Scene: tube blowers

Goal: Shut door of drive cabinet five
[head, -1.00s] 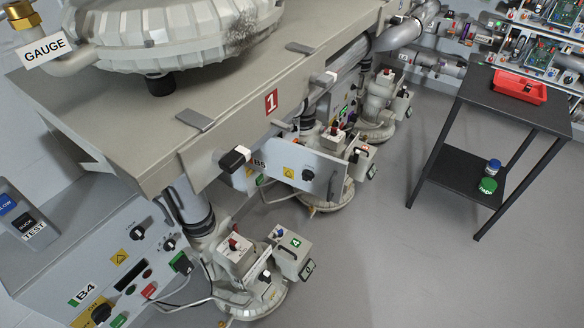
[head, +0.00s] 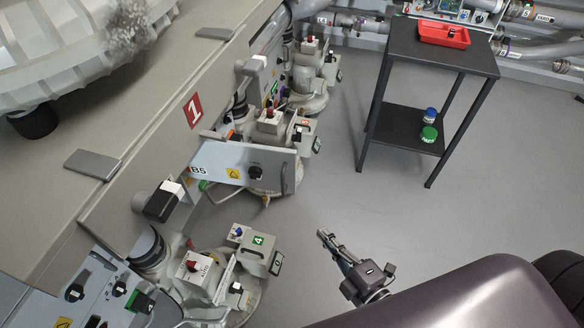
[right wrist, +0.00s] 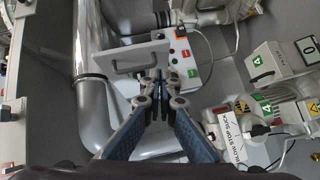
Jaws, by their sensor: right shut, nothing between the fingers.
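The door of cabinet B5 (head: 228,165) is a pale grey panel in the head view, with a black knob and a yellow warning label. It stands out from under the bench into the aisle and looks open. My right gripper (head: 323,237) is shut and empty over the floor, to the right of and nearer than the door, apart from it. In the right wrist view the closed fingertips (right wrist: 161,76) point at a grey panel with a bar handle (right wrist: 140,62); I cannot tell which cabinet it belongs to, or whether they touch. My left gripper is not in view.
The bench with red sign 1 (head: 193,109) overhangs the cabinets on the left. Blower unit 4 (head: 215,275) stands nearer than the door. A black table (head: 455,62) with a red tray (head: 443,33) stands at back right. Floor between is clear.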

